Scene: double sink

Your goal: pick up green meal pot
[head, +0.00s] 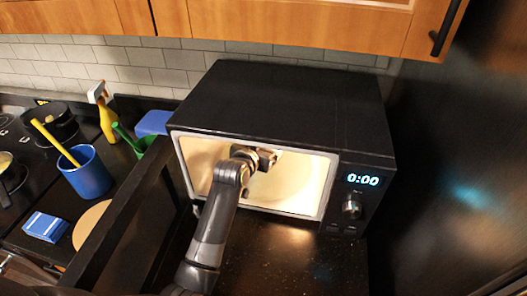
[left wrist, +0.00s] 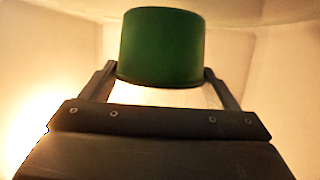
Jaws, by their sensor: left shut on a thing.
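The green meal pot (left wrist: 162,46) shows in the left wrist view as a dark green cylinder between the two fingers of my left gripper (left wrist: 165,80). The fingers are shut on its sides. In the head view my left arm reaches into the lit microwave (head: 310,62), and my left gripper (head: 262,158) is inside its opening. The pot cannot be made out in the head view; my gripper and wrist hide it. My right gripper is in neither view.
The microwave door (head: 125,215) stands open on the left side. Wooden cabinets (head: 290,25) hang above. Dark counter (head: 290,265) lies bare in front.

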